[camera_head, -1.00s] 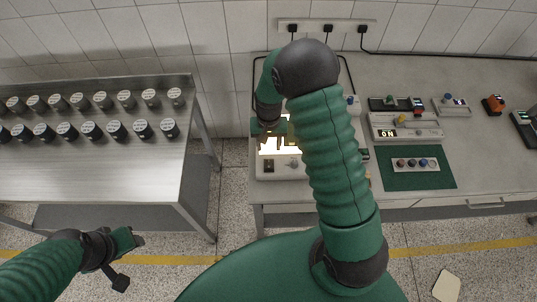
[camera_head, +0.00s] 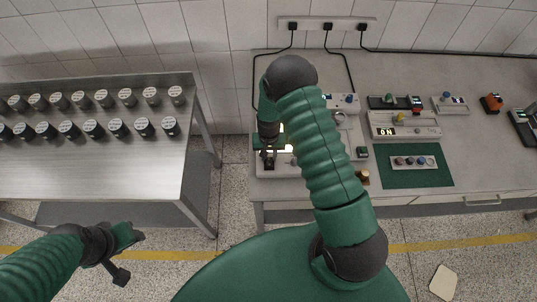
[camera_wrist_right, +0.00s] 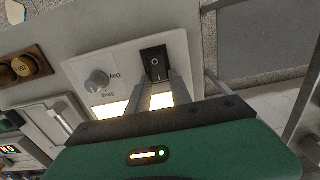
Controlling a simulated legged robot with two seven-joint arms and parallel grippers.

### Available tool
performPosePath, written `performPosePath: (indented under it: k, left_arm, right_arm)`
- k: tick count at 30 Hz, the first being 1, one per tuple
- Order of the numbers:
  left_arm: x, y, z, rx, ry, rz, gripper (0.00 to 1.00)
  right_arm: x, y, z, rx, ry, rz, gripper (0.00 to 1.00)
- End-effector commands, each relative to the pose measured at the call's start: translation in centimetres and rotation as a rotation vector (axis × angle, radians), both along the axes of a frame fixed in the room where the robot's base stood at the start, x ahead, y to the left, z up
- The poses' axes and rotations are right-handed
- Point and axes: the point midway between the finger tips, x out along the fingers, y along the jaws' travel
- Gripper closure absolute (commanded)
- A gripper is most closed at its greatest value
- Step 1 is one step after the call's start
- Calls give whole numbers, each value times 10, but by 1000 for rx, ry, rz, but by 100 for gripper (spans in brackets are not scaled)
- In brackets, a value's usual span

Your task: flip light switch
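The light switch (camera_wrist_right: 155,63), a black rocker marked O and I, sits on a white device panel (camera_wrist_right: 119,66) beside a grey knob (camera_wrist_right: 97,82). In the head view the device (camera_head: 287,170) is on the table, partly hidden by my right arm. My right gripper (camera_wrist_right: 159,82) has its two fingers apart, their tips at or just over the near edge of the switch; contact cannot be told. It also shows above the device in the head view (camera_head: 268,164). A lit surface shows between the fingers. My left gripper (camera_head: 134,237) hangs over the floor, away from the device; its opening is unclear.
Several control boxes (camera_head: 405,124) and a green mat (camera_head: 399,176) lie on the table to the right. A small brown item (camera_head: 362,177) is near the front edge. A metal table (camera_head: 95,168) with rows of dark jars stands left. Wall plugs have hanging cables.

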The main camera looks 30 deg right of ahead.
Motion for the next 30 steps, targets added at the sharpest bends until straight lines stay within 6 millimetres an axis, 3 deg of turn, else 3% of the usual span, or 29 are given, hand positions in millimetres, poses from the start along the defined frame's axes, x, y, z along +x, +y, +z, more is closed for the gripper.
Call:
performPosePath:
  k: [3, 11, 22, 30]
  left_arm:
    - [0, 0, 0, 0, 0, 0, 53]
    - [0, 0, -1, 0, 0, 0, 53]
    - [0, 0, -21, 0, 0, 0, 53]
    - [0, 0, -23, 0, 0, 0, 53]
  right_arm:
    - [1, 1, 0, 1, -2, 1, 100]
    - [0, 2, 0, -13, -23, 1, 100]
    - [-8, 8, 0, -173, -285, 4, 100]
    - [-10, 8, 5, -207, -342, 2, 100]
